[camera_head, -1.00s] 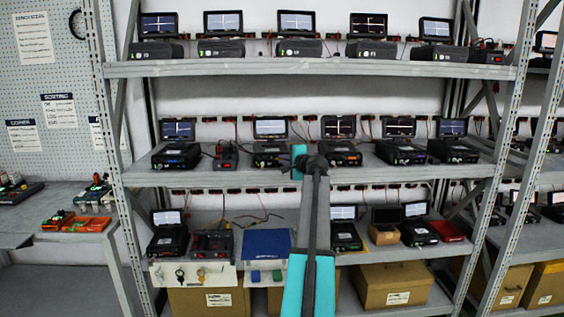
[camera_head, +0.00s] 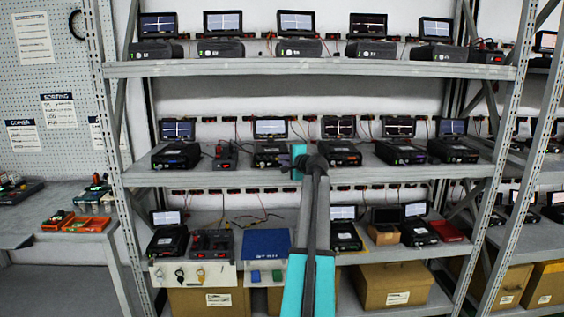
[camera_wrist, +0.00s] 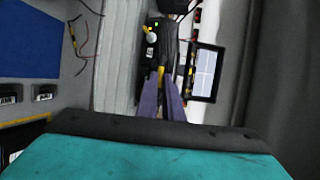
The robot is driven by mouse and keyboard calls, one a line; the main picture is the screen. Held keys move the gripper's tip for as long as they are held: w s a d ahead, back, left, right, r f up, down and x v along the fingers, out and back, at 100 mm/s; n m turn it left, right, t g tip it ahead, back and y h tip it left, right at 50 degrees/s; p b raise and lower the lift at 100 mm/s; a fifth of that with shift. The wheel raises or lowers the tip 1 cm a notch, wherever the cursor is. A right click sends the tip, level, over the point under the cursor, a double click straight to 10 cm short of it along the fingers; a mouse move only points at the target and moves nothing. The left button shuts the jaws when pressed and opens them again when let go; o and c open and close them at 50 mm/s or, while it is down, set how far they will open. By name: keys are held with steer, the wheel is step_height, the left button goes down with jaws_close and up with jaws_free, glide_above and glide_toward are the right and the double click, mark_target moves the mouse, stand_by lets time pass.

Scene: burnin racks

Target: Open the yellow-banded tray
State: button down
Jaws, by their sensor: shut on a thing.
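In the wrist view, the two fingers of my gripper (camera_wrist: 162,84) are closed together on a small yellow-marked front part, which I take to be the yellow-banded tray (camera_wrist: 161,73). It belongs to a dark test unit (camera_wrist: 165,45) with a lit screen (camera_wrist: 205,72) beside it. The fingers hide most of the tray, and I cannot tell how far out it is. In the head view, my teal wrist (camera_head: 299,153) is at the middle shelf, just right of a black unit with a screen (camera_head: 269,152). The fingertips are hidden there.
Other units with screens line the middle shelf (camera_head: 230,176), close on both sides. The top shelf (camera_head: 320,70) runs above. The lower shelf holds a blue mat (camera_head: 266,243) and more units. Cardboard boxes (camera_head: 395,286) stand below. A metal upright (camera_head: 492,195) is to the right.

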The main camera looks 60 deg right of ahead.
steer(key=shift+a, duration=0.1)
steer(key=s+a, duration=0.8)
steer(key=a, duration=0.3)
steer(key=shift+s, duration=0.25)
stand_by(0.3)
steer(key=c, duration=1.9)
jaws_free()
steer(key=shift+d, duration=0.1)
steer(key=shift+s, duration=0.1)
steer(key=b+v, duration=0.1)
steer(key=v, duration=1.2)
steer(key=shift+s+a, duration=0.25)
